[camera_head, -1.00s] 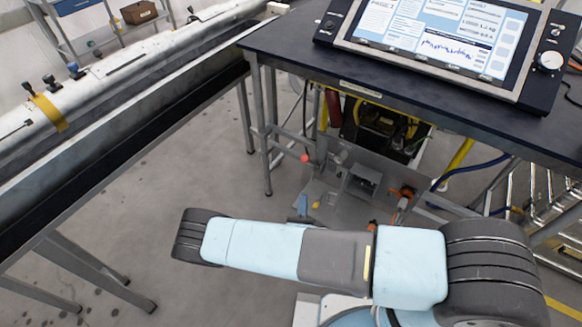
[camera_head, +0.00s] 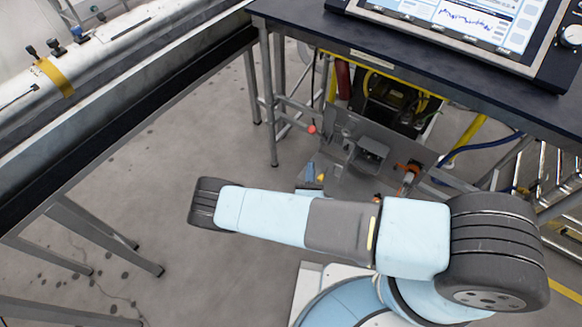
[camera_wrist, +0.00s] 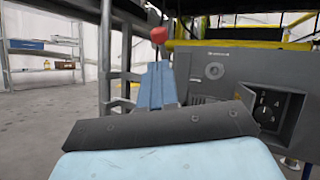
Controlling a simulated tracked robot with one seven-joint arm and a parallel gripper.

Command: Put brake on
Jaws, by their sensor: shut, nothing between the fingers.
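A red ball knob (camera_head: 311,129) shows under the dark table, at the left end of a grey machine. It also shows in the wrist view (camera_wrist: 158,35), above centre, on a thin stem. I cannot tell from the frames whether it is the brake handle. My gripper (camera_wrist: 155,68) is shut and empty, its blue fingers pointing forward, just below the knob in the picture. Contact with it cannot be told. In the head view a small blue part of my gripper (camera_head: 310,172) shows beyond my arm, and the rest is hidden.
The grey machine front (camera_wrist: 225,78) stands close on the right in the wrist view, with a numbered dial panel (camera_wrist: 268,106). Metal table legs (camera_head: 268,95) stand left of the knob. A long bench (camera_head: 110,110) lies at left. Open floor (camera_head: 165,180) lies between.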

